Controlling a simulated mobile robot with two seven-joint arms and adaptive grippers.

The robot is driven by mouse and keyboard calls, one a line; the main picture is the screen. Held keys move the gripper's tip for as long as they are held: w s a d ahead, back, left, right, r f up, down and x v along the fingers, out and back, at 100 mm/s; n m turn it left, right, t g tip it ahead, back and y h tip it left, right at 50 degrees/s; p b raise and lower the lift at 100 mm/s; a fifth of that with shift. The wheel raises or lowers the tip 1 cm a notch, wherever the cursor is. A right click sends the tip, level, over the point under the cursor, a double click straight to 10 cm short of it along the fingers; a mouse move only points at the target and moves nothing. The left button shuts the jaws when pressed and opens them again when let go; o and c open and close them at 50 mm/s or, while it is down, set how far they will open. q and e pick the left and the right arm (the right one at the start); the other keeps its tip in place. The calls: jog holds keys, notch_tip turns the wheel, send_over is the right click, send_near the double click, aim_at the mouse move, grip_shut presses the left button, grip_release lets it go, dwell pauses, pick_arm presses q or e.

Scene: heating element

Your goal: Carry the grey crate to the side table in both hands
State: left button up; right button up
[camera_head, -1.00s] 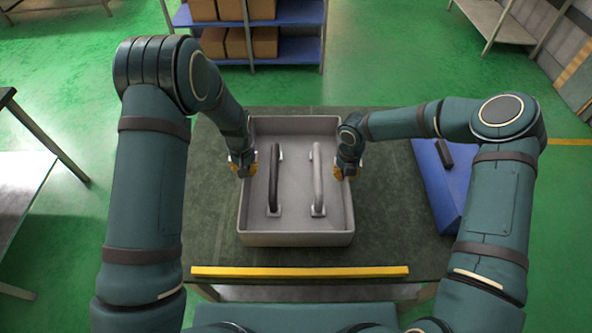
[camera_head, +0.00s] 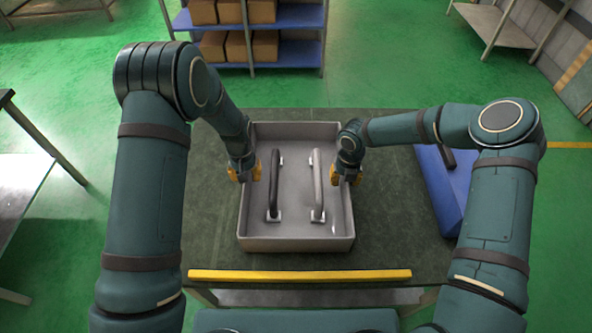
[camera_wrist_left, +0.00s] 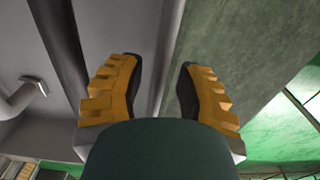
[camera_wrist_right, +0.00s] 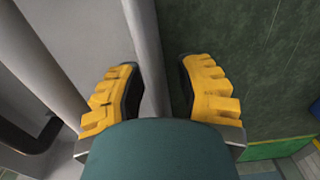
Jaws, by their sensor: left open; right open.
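The grey crate (camera_head: 296,244) stands upright on a dark green-topped table (camera_head: 390,230) in front of me. Inside are a black bar handle (camera_head: 274,185) and a light grey bar handle (camera_head: 317,185). My left gripper (camera_head: 245,174) is at the crate's left wall, open; the left wrist view shows its fingers (camera_wrist_left: 160,85) either side of the wall. My right gripper (camera_head: 346,177) is at the right wall, open; in the right wrist view the wall rim (camera_wrist_right: 148,50) runs between its fingers (camera_wrist_right: 160,85). Contact with the wall cannot be told.
A yellow strip (camera_head: 300,275) lies along the table's near edge. A blue object (camera_head: 440,190) with a dark bar is at the right. A pale-topped table (camera_head: 22,195) stands at the left, another (camera_head: 510,22) at the back right. A blue shelf (camera_head: 290,55) with cardboard boxes is behind.

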pick_arm(q)
notch_tip(320, 180, up, 11)
jog(key=shift+f, duration=0.1)
pick_arm(e)
jog(key=shift+r, duration=0.15)
pick_arm(q)
jog(key=shift+r, duration=0.5)
pick_arm(e)
notch_tip(320, 180, up, 12)
jog(key=shift+f, duration=0.1)
dwell(0.4)
